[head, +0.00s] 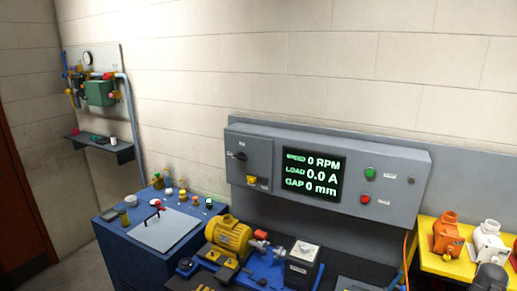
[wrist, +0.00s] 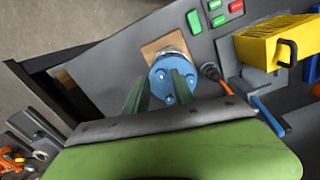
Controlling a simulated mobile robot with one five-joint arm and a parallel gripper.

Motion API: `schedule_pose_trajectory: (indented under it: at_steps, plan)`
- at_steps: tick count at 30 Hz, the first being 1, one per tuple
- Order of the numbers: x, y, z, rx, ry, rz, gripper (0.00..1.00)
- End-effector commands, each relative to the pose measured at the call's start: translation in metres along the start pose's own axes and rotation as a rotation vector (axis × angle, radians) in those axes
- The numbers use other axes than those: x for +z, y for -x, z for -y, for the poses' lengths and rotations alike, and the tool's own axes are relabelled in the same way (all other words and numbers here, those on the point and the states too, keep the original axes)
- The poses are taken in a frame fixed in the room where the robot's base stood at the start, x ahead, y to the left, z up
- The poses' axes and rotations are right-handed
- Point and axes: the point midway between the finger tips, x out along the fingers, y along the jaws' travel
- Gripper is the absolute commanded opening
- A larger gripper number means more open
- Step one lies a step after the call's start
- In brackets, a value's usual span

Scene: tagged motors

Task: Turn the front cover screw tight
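In the wrist view, a round blue part (wrist: 160,85) with several small light spots on its face sits on a silver collar (wrist: 166,55), in front of a tan patch. The spots look like screw heads or holes, too small to tell. My gripper (wrist: 161,80) has two green fingers standing apart, pointing at the blue part, one at its left edge and one over its right side. Nothing shows held between them. I cannot tell whether they touch it. No front cover screw can be made out for certain. In the head view, a yellow motor (head: 229,236) sits on the bench; my gripper is not seen there.
In the wrist view, a yellow box (wrist: 270,45) with a black handle is at the upper right, and a cable (wrist: 212,75) runs beside the blue part. In the head view, a grey panel (head: 408,185) reads 0 RPM, 0.0 A and 0 mm above the bench.

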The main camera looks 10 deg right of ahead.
Motion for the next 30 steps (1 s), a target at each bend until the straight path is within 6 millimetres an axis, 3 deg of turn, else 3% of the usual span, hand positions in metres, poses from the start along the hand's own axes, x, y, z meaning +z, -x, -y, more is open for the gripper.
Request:
schedule_pose_trajectory:
  at_steps: [1, 13, 23, 26, 29, 30]
  plan:
    - [0.000, 0.010, 0.000, 0.000, 0.000, 0.000, 0.30]
    - [0.000, 0.046, 0.000, 0.000, 0.000, 0.000, 0.30]
    - [0.000, 0.047, 0.000, 0.000, 0.000, 0.000, 0.30]
    - [-0.003, 0.037, 0.019, 0.000, 0.032, 0.000, 0.30]
    - [-0.008, 0.014, 0.075, 0.000, 0.129, 0.000, 0.30]
    - [-0.008, 0.003, 0.107, 0.000, 0.183, 0.000, 0.30]
